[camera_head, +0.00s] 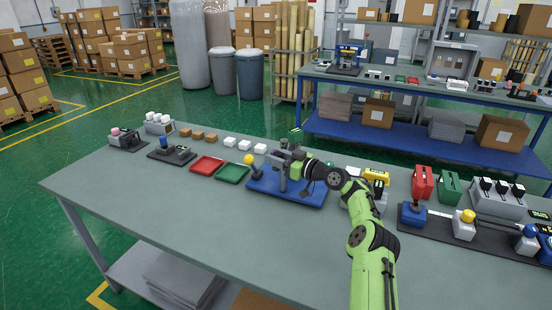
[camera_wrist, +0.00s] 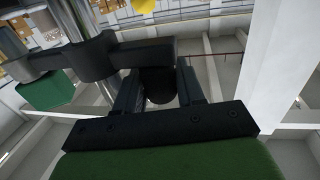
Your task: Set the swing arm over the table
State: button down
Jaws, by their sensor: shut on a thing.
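A fixture with a blue base (camera_head: 290,190) stands on the grey-green workbench, with a grey upright post (camera_head: 283,178) on it. In the wrist view the dark swing arm (camera_wrist: 145,52) runs out from a hub around a metal post (camera_wrist: 72,18). A green block (camera_wrist: 48,90) hangs at its left end. My gripper (camera_wrist: 158,88) is shut on the dark handle under the arm's right end. In the head view my gripper (camera_head: 291,163) is beside the top of the post; my wrist partly hides the swing arm there.
A yellow ball knob (camera_head: 249,159) stands at the fixture's left. Green (camera_head: 232,173) and red (camera_head: 207,165) trays lie further left. A grey device (camera_head: 358,203), red (camera_head: 422,182) and green (camera_head: 449,187) boxes stand right. The bench front (camera_head: 200,215) is clear.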

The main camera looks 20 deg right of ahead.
jog(key=shift+r+y, duration=0.1)
jog(key=shift+y, duration=0.2)
jog(key=c, duration=1.1)
grip_release()
jog(key=v, duration=1.6)
jog(key=shift+r+b, duration=0.15)
jog(key=shift+b, duration=0.2)
